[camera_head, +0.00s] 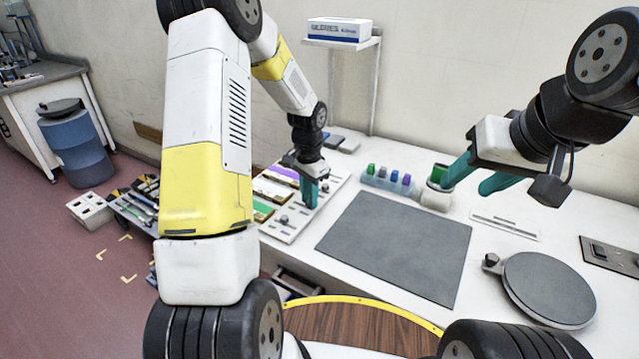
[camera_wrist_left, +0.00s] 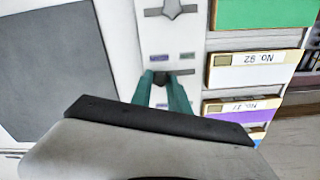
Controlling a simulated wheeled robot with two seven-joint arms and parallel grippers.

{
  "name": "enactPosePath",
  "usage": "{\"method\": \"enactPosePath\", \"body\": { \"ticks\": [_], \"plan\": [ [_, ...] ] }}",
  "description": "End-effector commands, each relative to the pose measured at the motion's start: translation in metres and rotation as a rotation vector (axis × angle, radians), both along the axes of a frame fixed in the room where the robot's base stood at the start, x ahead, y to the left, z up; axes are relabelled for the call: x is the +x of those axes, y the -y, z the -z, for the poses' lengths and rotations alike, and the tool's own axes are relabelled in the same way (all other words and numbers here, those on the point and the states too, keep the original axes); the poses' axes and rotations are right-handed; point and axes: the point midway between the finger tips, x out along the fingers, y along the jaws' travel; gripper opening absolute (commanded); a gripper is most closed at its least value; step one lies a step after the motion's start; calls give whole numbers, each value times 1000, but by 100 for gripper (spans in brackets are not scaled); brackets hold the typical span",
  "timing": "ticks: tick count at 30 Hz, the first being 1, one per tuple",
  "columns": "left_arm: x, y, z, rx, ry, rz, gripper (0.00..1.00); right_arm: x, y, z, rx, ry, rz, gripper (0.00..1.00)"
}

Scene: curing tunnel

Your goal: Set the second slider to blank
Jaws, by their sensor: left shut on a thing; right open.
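A pale slider panel (camera_head: 287,230) lies on the left of the counter; it also shows in the wrist view (camera_wrist_left: 158,45). One dark slider knob (camera_head: 284,219) stands near the panel's front and shows at the top of the wrist view (camera_wrist_left: 172,9). My left gripper (camera_head: 311,192) points down at the panel, and its teal fingers (camera_wrist_left: 165,86) are shut on another dark slider knob (camera_wrist_left: 161,77). The fingers hide most of that knob and its slot. Small purple and green labels (camera_wrist_left: 187,56) line the panel. My right gripper (camera_head: 478,180) is open above the counter.
Drawers or trays with purple, white and green faces (camera_head: 262,209) adjoin the panel. A dark mat (camera_head: 400,245), a row of colored pegs (camera_head: 386,178), a green-topped cup (camera_head: 437,190) and a round plate (camera_head: 548,288) occupy the counter. A box (camera_head: 338,29) sits on a shelf above.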

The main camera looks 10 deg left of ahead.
Motion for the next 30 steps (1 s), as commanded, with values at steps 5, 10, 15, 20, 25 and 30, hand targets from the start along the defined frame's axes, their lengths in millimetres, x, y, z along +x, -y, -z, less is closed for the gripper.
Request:
{"method": "enactPosePath", "body": {
  "ticks": [5,10,15,20,25,30],
  "plan": [
    [0,0,0,0,0,0,0,0,0,0,0,0,0,48],
    [0,0,0,0,0,0,0,0,0,0,0,0,0,48],
    [0,0,0,1,1,0,0,0,0,0,0,0,0,48],
    [0,0,0,1,1,0,0,0,0,0,0,0,0,48],
    [0,0,-1,1,1,0,0,0,0,0,0,0,0,48],
    [5,-13,0,1,1,-3,0,0,0,0,0,0,0,48]
  ]
}}
